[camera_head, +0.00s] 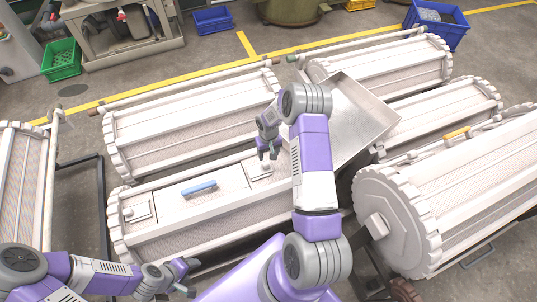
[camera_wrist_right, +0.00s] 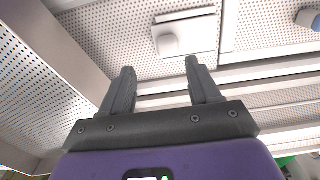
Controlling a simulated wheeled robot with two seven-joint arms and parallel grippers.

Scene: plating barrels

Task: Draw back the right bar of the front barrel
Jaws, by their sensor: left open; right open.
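The front barrel (camera_head: 230,219) is white and ribbed, with a blue handle (camera_head: 198,188) on its perforated lid. The right bar (camera_head: 259,170) is a small white plate with a knob, near the right end of the lid. The left bar (camera_head: 139,210) is at the other end. My right gripper (camera_head: 269,155) is open just above and beside the right bar. In the right wrist view, the bar's white knob (camera_wrist_right: 168,45) lies beyond the open, empty fingertips (camera_wrist_right: 160,70), apart from them. My left gripper (camera_head: 193,275) is open at the barrel's front edge.
More white barrels stand behind (camera_head: 190,118) and at the right (camera_head: 455,200). A grey metal tray (camera_head: 352,122) lies close to the right of my right arm. A green crate (camera_head: 62,60) and blue crates (camera_head: 213,20) stand on the floor at the back.

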